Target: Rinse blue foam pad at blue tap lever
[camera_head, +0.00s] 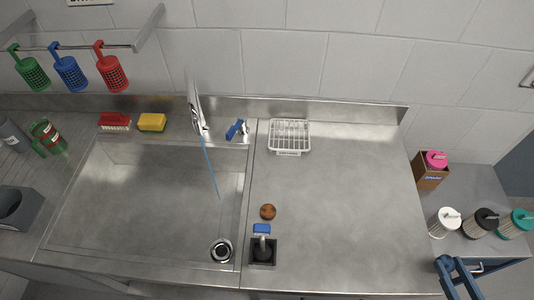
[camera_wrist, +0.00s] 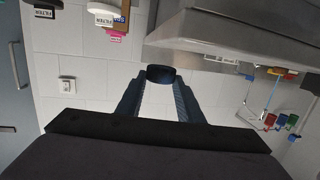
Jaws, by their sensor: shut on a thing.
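My gripper (camera_head: 450,262) is at the bottom right of the head view, right of the counter. In the wrist view my gripper (camera_wrist: 160,76) is shut on a dark, rounded thing (camera_wrist: 160,73); its colour is too dark to tell whether it is the blue foam pad. The blue tap lever (camera_head: 236,129) stands behind the sink, right of the tap spout (camera_head: 197,110). A thin blue stream (camera_head: 210,168) runs from the spout into the sink. A small blue block (camera_head: 262,229) lies beside a black square holder (camera_head: 262,251) on the counter.
The sink (camera_head: 150,200) has a drain (camera_head: 221,250). A white rack (camera_head: 289,136) and a brown round thing (camera_head: 268,211) are on the counter. A red brush (camera_head: 115,121) and yellow sponge (camera_head: 152,122) lie behind the sink.

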